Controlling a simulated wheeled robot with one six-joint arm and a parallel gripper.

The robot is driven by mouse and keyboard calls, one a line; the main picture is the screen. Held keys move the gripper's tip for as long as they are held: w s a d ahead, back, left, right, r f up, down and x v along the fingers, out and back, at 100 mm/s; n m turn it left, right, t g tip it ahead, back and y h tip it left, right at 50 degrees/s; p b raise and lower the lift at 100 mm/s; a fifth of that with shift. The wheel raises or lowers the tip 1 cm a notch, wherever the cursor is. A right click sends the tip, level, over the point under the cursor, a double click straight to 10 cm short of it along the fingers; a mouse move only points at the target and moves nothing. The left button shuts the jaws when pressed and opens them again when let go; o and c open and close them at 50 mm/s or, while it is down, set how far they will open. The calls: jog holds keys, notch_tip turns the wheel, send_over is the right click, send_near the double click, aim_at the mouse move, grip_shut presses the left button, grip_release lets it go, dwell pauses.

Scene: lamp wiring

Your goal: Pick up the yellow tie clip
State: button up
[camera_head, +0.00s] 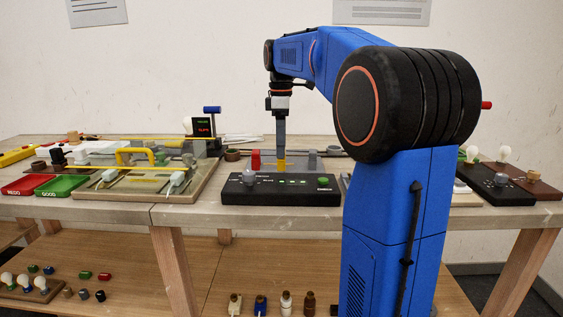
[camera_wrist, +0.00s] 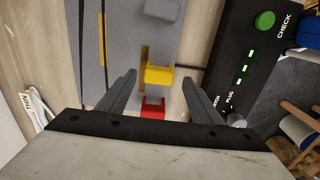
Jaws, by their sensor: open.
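The yellow tie clip (camera_wrist: 158,74) shows in the wrist view on a grey board, just beyond and between my fingertips. In the head view a small yellow piece (camera_head: 281,163), which looks like the same clip, shows right below my gripper. My gripper (camera_wrist: 156,80) is open, with one finger on each side, and nothing is held between them. In the head view my gripper (camera_head: 281,152) points straight down behind the black check box. I cannot tell how high the fingertips are above the clip.
A red clip (camera_wrist: 153,108) sits close to the yellow one, between the fingers; it also shows in the head view (camera_head: 255,159). A grey clip (camera_wrist: 162,9) lies farther up. The black check box (camera_head: 281,189) with a green button stands in front of the grey board (camera_wrist: 91,60).

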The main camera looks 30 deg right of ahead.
jog(key=shift+d+f, duration=0.1)
jog(key=shift+f, duration=1.7)
jog(key=c, duration=1.1)
notch_tip(320, 180, up, 10)
